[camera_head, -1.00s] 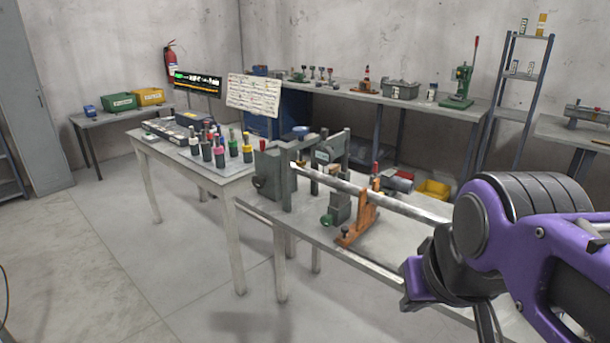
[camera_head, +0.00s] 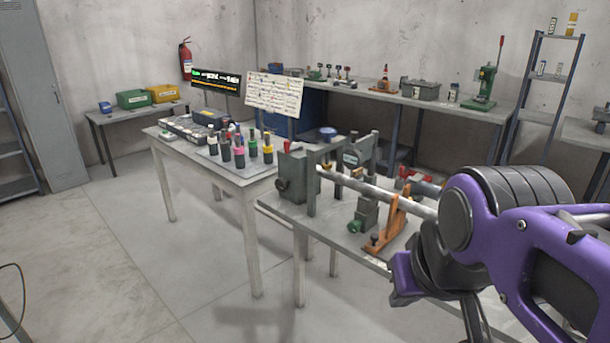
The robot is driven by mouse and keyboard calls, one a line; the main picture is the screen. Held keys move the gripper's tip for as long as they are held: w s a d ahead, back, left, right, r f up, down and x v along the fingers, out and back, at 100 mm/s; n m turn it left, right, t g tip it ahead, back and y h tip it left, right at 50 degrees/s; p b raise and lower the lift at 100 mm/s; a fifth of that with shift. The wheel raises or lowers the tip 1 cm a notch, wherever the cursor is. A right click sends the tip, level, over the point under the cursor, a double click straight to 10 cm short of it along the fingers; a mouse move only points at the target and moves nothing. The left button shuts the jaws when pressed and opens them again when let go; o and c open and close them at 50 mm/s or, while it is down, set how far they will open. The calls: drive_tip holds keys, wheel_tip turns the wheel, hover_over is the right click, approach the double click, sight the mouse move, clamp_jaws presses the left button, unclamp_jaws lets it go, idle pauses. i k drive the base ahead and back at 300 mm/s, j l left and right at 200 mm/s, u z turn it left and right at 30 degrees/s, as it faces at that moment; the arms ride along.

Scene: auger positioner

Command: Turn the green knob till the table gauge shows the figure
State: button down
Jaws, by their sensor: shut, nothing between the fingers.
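The green knob (camera_head: 355,227) sits low on the near side of a grey block (camera_head: 368,213) on the right-hand worktable (camera_head: 312,238). A dark grey upright (camera_head: 357,158) with a small pale plate stands behind it; I cannot tell whether this is the table gauge, and I can read no figure. A long metal bar (camera_head: 365,190) runs from the grey housing (camera_head: 297,175) over an orange stand (camera_head: 393,222). My purple and black arm fills the lower right, well to the right of the knob. My gripper's fingers do not show.
A left table (camera_head: 235,182) holds several coloured-collar tools (camera_head: 240,150). A dark display (camera_head: 215,80) with green and white text, too small to read, and a white chart (camera_head: 275,94) stand behind. A back bench holds a green press (camera_head: 484,85).

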sight(353, 226)
drive_tip(key=k+l, duration=0.15)
drive_tip(key=i+l+u, duration=0.2)
drive_tip(key=i+j+u, duration=0.25)
drive_tip(key=i+u, duration=0.25)
drive_tip(key=i, duration=0.15)
drive_tip(key=k+l+z, duration=0.35)
drive_tip(key=l, duration=0.3)
drive_tip(key=k+l+z, duration=0.2)
drive_tip(key=l, duration=0.15)
drive_tip(key=i+j+u, duration=0.3)
drive_tip(key=j, duration=0.2)
drive_tip(key=i+j+u, duration=0.3)
drive_tip(key=i+j, duration=0.1)
drive_tip(key=j, duration=0.05)
